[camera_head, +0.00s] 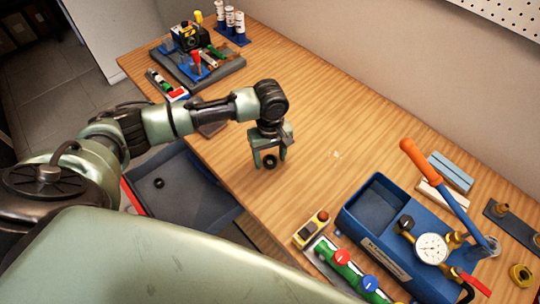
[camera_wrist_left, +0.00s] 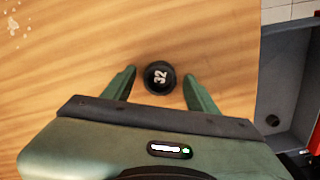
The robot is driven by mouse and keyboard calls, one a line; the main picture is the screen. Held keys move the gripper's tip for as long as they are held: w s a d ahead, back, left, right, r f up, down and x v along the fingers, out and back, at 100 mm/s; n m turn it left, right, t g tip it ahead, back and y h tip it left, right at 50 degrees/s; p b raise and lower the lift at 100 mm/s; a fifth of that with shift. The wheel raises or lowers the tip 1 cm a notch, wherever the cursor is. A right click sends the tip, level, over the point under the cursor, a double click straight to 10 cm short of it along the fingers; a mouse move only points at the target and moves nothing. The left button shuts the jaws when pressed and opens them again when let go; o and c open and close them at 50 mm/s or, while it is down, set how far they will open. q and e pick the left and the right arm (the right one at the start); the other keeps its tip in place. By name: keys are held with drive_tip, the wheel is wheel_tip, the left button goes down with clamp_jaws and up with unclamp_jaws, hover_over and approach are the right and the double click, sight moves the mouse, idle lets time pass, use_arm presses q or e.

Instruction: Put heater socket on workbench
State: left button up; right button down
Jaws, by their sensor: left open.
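A small black round heater socket (camera_head: 269,161) stands on the wooden workbench (camera_head: 318,108) near its front edge. In the left wrist view the socket (camera_wrist_left: 159,77) shows the white number 32 on its top. My left gripper (camera_head: 269,158) is above the workbench, open, with one finger on each side of the socket. In the left wrist view the fingers (camera_wrist_left: 158,82) are apart from the socket, with bare wood showing on both sides. My right gripper is not in view.
An open grey drawer (camera_head: 175,196) with another black round piece (camera_head: 159,183) is below the bench's front edge. A blue test pump (camera_head: 385,235) with an orange handle stands at right. A dark tray of tools (camera_head: 200,68) is at the back left. The bench middle is clear.

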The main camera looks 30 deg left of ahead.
sight(270, 159)
use_arm(q)
drive_tip(key=shift+r, duration=0.1)
wheel_tip(270, 159, up, 12)
drive_tip(key=b, duration=0.2)
idle(0.7)
